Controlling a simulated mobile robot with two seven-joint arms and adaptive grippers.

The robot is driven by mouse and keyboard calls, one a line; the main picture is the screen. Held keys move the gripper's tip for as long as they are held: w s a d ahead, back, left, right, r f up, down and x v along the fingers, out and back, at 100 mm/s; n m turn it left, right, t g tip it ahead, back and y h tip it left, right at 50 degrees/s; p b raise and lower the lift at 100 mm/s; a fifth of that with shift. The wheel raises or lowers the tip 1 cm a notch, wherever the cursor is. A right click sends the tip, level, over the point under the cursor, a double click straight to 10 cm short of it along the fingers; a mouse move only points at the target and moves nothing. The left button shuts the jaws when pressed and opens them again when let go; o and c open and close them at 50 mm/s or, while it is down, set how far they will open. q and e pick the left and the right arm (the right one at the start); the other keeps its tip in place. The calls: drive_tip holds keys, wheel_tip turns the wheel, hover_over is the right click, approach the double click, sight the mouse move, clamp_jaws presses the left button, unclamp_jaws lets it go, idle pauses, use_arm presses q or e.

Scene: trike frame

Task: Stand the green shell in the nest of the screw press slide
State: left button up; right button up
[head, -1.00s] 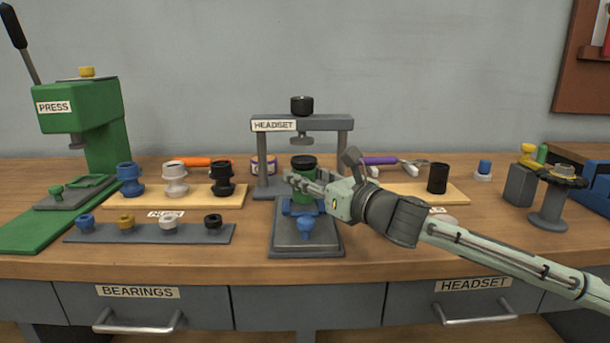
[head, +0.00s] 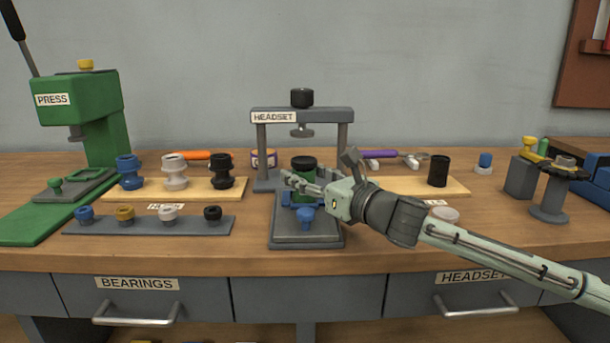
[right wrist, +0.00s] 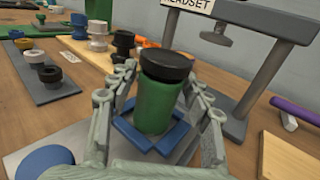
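The green shell (head: 303,186) with a black top stands upright in the blue nest (head: 291,197) on the grey slide of the screw press (head: 322,115) labelled HEADSET. In the right wrist view the shell (right wrist: 158,105) stands inside the blue nest walls (right wrist: 172,140). My right gripper (head: 290,181) reaches in from the right at the shell. In the right wrist view its fingers (right wrist: 157,82) are spread on either side of the shell, with a gap visible at the left. The shell's foot is hidden by the nest. My left gripper is not in view.
The slide's blue knob (head: 306,217) is in front of the nest. The press frame and its screw pad (head: 301,131) stand behind the shell. Boards with cups (head: 173,180) and bearings (head: 149,226) lie left. A black sleeve (head: 438,171) stands right.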

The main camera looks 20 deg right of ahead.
drive_tip(key=shift+o, duration=0.7)
drive_tip(key=shift+f, duration=0.1)
drive_tip(key=shift+f, duration=0.1)
drive_tip(key=shift+s+d, duration=0.1)
drive_tip(key=shift+s, duration=0.05)
drive_tip(key=v, duration=1)
drive_tip(key=shift+s+d, duration=0.3)
drive_tip(key=shift+s, duration=0.45)
